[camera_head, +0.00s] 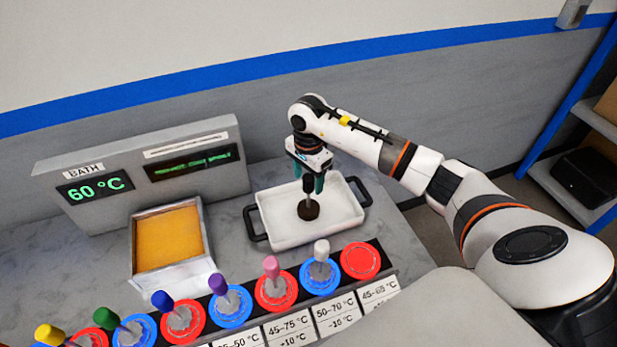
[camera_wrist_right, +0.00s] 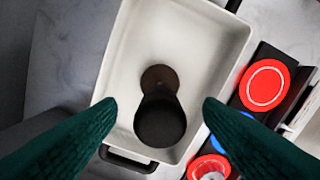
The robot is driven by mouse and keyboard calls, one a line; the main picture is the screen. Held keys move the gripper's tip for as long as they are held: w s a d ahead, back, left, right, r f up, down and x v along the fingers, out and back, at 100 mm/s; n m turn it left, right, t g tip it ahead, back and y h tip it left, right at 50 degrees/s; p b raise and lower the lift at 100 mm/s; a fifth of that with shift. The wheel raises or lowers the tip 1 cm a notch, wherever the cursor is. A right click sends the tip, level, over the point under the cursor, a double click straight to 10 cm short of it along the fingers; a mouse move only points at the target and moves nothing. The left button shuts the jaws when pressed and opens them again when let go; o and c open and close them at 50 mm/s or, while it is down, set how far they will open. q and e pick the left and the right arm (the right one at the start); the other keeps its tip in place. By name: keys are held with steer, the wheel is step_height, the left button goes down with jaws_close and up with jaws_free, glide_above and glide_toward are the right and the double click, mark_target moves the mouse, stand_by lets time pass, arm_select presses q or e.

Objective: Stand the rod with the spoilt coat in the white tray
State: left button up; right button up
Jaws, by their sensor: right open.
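A dark rod (camera_head: 308,210) with a round brown foot stands upright in the white tray (camera_head: 345,226). In the right wrist view the rod (camera_wrist_right: 160,122) is seen from above, near the middle of the white tray (camera_wrist_right: 215,48). My right gripper (camera_head: 309,178) is above the tray with its green fingers on either side of the rod's upper part. In the wrist view the right gripper's fingers (camera_wrist_right: 159,106) are open, with clear gaps between them and the rod. My left gripper is not in view.
A bath (camera_head: 168,238) with orange contents stands left of the tray, before a panel (camera_head: 150,172) reading 60 °C. In front, a rack holds several coloured-topped rods in red and blue rings. The rightmost red ring (camera_head: 360,260) is empty. The tray has black handles (camera_head: 256,226).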

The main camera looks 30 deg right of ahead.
steer(key=shift+r+p, duration=1.4)
steer(key=shift+r, duration=1.6)
